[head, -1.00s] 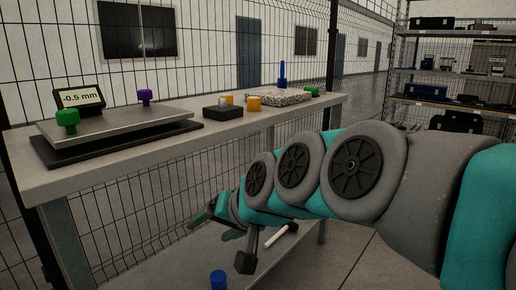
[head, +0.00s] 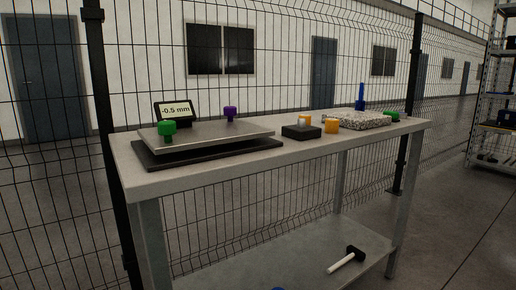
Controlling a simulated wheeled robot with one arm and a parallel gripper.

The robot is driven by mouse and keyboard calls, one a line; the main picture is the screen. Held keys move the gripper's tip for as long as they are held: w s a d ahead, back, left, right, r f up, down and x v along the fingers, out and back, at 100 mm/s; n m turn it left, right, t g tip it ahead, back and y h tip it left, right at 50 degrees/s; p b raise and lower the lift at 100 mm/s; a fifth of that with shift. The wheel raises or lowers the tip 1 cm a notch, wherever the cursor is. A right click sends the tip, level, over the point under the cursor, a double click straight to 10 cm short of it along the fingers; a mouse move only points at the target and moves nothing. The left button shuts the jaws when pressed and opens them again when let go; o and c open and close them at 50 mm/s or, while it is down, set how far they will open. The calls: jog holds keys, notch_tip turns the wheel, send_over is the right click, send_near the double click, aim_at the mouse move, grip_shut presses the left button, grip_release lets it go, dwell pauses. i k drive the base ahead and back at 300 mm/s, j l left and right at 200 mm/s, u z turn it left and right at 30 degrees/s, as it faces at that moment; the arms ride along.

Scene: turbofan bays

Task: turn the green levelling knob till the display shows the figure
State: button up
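The green levelling knob (head: 167,128) stands at the front left corner of a grey levelling plate (head: 215,135), which lies over a dark base on the bench. A purple knob (head: 230,113) stands at the plate's far side. The small black display (head: 175,110) behind the green knob reads -0.5 mm. My gripper is not in the current head view, and nothing touches the green knob.
On the bench (head: 290,152) to the right are a black block (head: 301,132), orange blocks (head: 331,126), a speckled slab (head: 357,120), a blue upright tool (head: 361,97) and a green piece (head: 392,116). A mallet (head: 347,259) lies on the lower shelf. A mesh fence runs behind.

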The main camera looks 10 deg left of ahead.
aim_at(166, 128)
jog(key=k+j+u, duration=0.1)
jog(key=u, duration=0.9)
jog(key=j, duration=0.1)
